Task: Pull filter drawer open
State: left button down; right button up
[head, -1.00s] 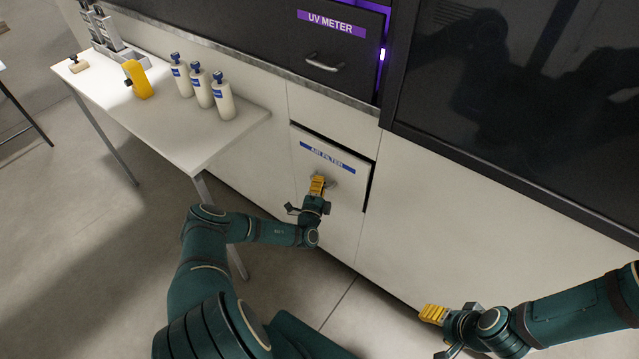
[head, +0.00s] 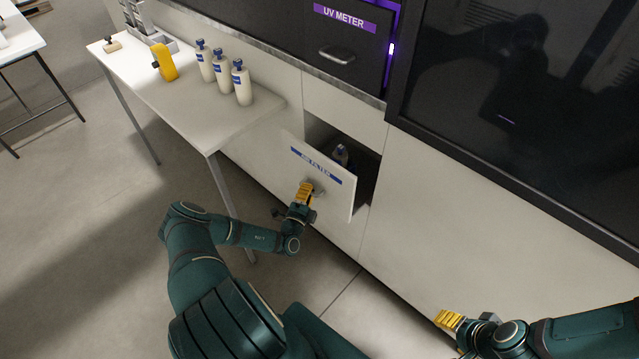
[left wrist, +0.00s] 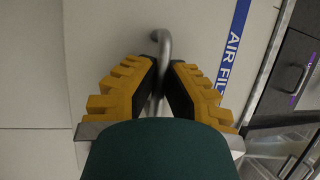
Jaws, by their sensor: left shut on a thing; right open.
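The white filter drawer (head: 330,186) with a blue "AIR FILTER" label stands partly pulled out of the machine's lower front in the head view. Its front also shows in the left wrist view (left wrist: 100,40). My left gripper (head: 305,192) is shut on the drawer handle, a bent metal bar (left wrist: 162,48) between its yellow fingers in the left wrist view (left wrist: 163,85). Inside the drawer, a bottle-like thing with a dark top (head: 340,153) partly shows; the rest is hidden by the drawer front. My right gripper (head: 448,320) is open and empty before the machine's lower panel.
A white table (head: 195,125) stands left of the drawer, with several white bottles (head: 222,72), a yellow object (head: 165,62) and a small stamp-like thing (head: 112,45). The UV meter drawer (head: 345,40) above is shut. The floor in front is clear.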

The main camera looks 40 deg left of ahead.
pick_arm(q)
jog(key=s+a+p, duration=0.1)
jog(key=s, duration=1)
jog(key=c, duration=1)
grip_release()
jog(key=v, duration=1.2)
